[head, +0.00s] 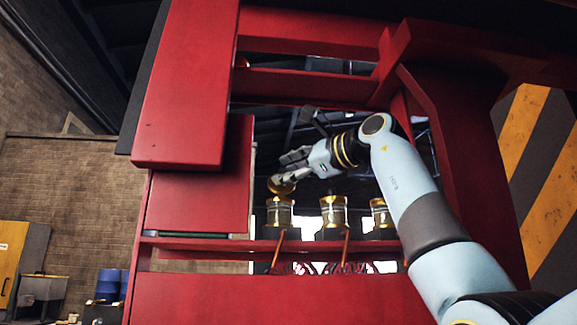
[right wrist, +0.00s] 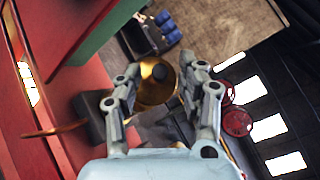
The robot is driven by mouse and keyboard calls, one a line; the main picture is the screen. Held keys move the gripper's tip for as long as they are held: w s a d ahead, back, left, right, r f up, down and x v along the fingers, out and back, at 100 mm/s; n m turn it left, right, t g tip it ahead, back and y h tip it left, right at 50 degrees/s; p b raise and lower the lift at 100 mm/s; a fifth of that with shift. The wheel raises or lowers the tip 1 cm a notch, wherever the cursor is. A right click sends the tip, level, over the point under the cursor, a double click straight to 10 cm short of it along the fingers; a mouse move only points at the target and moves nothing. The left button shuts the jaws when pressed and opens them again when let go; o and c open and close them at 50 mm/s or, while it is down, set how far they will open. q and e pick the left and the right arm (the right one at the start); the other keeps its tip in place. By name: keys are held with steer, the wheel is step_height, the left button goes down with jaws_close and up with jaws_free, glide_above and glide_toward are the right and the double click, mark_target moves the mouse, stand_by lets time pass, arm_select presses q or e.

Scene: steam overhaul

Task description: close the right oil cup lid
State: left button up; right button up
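Three oil cups with glass bodies and brass tops stand in a row on the red frame: the left one (head: 279,216), the middle one (head: 333,213) and the right one (head: 380,214). A round brass lid (head: 281,186) shows raised and tilted above the leftmost cup. My right gripper (head: 282,172) is at this lid, reaching in from the right. In the right wrist view, the lid (right wrist: 153,88) with its dark knob lies between the spread fingers of the gripper (right wrist: 163,72). I cannot tell whether a finger touches it. My left gripper is out of view.
A red ledge (head: 215,244) runs below the cups, with copper pipes (head: 346,250) coming down. A red panel (head: 198,180) stands close left of the lid, and a red beam (head: 300,84) crosses above. Blue barrels (head: 108,284) stand far behind at left.

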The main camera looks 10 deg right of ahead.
steer(key=shift+c, duration=0.5)
jaws_close()
steer(key=shift+w+r+m+g+h+p, duration=0.2)
steer(key=shift+m+g+h+p, duration=0.1)
steer(key=shift+p, duration=0.45)
steer(key=w+m+g+h+p, duration=0.1)
steer(key=w+m+g+p, duration=0.1)
steer(key=p, duration=0.5)
steer(key=shift+w+g, duration=0.1)
steer(key=shift+g, duration=0.5)
steer(key=shift+w+f+m+g+h+p, duration=0.35)
steer(key=shift+m+g+h+p, duration=0.2)
steer(key=shift+p, duration=0.6)
